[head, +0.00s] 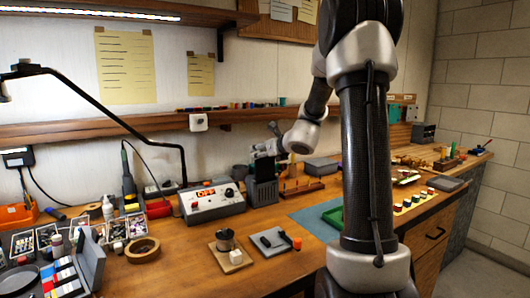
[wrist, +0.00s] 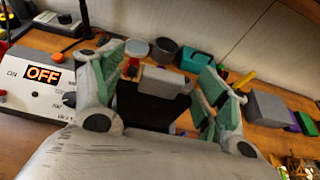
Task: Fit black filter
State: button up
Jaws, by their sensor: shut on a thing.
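The black filter appears to be the dark, upright, box-like piece (head: 263,190) just right of the control box in the head view. It also shows as a black area (wrist: 152,108) between the fingers in the wrist view, with a small grey block (wrist: 163,82) at its far side.
The control box (head: 212,201) with a lit OFF display stands close on the left. A grey block (head: 320,167) and a wooden rack (head: 300,188) are to the right. Tape (head: 142,249), a small tray with a cup (head: 230,256) and a blue mat (head: 312,217) lie in front.

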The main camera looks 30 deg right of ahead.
aim_at(266, 170)
jog(key=shift+f, duration=0.25)
jog(key=shift+f, duration=0.35)
jog(key=shift+f, duration=0.6)
jog(key=shift+f, duration=0.3)
jog(key=shift+f, duration=2.2)
jog(key=o, duration=0.8)
jog(key=shift+o, duration=0.2)
